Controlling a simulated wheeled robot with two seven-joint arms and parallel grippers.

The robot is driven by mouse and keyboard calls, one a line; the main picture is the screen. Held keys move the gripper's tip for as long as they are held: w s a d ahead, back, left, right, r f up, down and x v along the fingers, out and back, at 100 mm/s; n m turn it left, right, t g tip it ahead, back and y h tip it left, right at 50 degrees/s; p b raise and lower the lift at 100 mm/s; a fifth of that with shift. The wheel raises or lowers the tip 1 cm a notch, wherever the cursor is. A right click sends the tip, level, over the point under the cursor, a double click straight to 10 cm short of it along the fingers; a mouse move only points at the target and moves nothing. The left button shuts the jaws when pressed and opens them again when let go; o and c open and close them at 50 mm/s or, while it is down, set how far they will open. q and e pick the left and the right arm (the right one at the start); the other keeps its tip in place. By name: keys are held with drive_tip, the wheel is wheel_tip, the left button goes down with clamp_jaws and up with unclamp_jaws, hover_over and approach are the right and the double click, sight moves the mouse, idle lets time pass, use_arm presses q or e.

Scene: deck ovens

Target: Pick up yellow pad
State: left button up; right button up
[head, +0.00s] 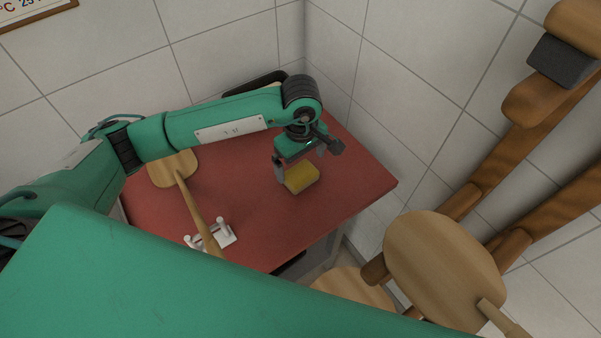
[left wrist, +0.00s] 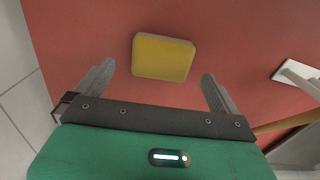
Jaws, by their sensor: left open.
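The yellow pad (head: 302,178) is a small yellow block lying on the red table (head: 270,224), toward its right side. In the left wrist view the pad (left wrist: 163,57) lies ahead of my left gripper (left wrist: 158,80), roughly centred between its two fingers. The left gripper (head: 296,168) is open and empty, pointing down close over the pad in the head view. The exact height above the pad is hard to tell. My right gripper is not in view.
A wooden peel (head: 186,199) lies across the table, its handle over a white stand (head: 222,233). A dark item (head: 256,83) is at the back edge. Tiled walls stand behind and right. Wooden paddles (head: 442,262) and a dark grey block (head: 560,62) are at right.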

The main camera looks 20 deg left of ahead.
sight(300, 173)
use_arm(q)
drive_tip(key=shift+s+f+p, duration=0.1)
drive_tip(key=shift+f+p, duration=0.2)
drive_tip(key=shift+f, duration=0.05)
wheel_tip(300, 173, down, 3)
drive_tip(key=shift+f+p, duration=0.15)
drive_tip(key=shift+p, duration=0.55)
drive_tip(key=shift+f, duration=0.45)
drive_tip(key=c, duration=1)
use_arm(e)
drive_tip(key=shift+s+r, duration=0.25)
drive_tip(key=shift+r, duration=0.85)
